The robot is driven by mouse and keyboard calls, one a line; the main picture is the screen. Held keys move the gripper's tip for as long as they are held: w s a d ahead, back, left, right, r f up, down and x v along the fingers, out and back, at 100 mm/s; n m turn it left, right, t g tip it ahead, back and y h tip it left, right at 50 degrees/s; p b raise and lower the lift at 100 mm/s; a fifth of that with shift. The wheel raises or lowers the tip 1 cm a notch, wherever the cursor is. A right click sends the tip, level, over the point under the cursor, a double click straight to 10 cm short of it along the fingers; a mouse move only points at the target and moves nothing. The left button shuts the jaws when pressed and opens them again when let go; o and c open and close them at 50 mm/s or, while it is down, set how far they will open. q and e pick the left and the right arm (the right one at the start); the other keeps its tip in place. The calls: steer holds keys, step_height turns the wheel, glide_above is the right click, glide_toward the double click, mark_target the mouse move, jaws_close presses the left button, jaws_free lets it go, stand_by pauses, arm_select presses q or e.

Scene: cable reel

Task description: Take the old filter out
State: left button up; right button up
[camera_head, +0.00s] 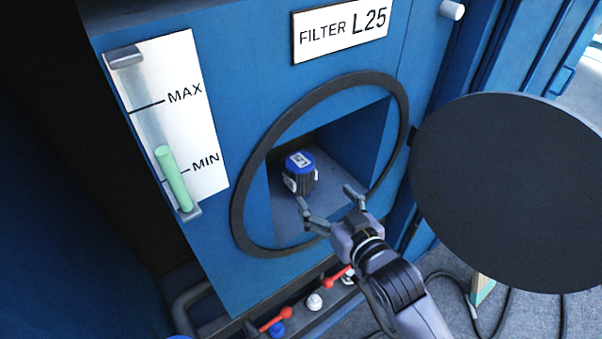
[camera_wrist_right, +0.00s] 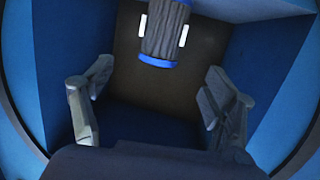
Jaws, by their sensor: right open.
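The old filter (camera_head: 300,174) is a dark ribbed cylinder with a blue cap and white side tabs. It stands inside the square recess behind the round black ring (camera_head: 241,205) on the blue cabinet. The right wrist view shows the filter (camera_wrist_right: 165,30) at the top, its far end cut off by the picture edge. My right gripper (camera_head: 329,206) is open and empty at the lower part of the opening, fingers pointing in toward the filter. In the right wrist view the open fingers (camera_wrist_right: 158,95) are spread wide, apart from the filter. My left gripper is not in view.
The round black cover (camera_head: 515,190) hangs open at the right, close to my right arm. A level gauge (camera_head: 168,120) is at the left, and a FILTER L25 sign (camera_head: 342,30) is above. Red-handled valves (camera_head: 275,319) are below. Cables lie on the floor at lower right.

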mark_target(307, 177)
steer(key=p+x, duration=0.1)
steer(key=x, duration=0.6)
steer(key=shift+s, duration=0.1)
steer(key=shift+f+p+x, duration=0.25)
steer(key=shift+p+x, duration=0.1)
steer(key=shift+x, duration=1.25)
steer(key=shift+f+p+x, duration=0.2)
steer(key=shift+p+x, duration=0.15)
steer(key=shift+x, duration=1.2)
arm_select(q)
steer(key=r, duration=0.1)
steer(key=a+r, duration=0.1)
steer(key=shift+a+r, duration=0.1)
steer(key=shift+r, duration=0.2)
arm_select(e)
steer(key=shift+s+a, duration=0.1)
steer(key=shift+s, duration=0.1)
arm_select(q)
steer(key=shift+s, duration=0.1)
arm_select(e)
steer(key=shift+c, duration=0.6)
steer(key=shift+r, duration=0.1)
steer(key=c, duration=1.4)
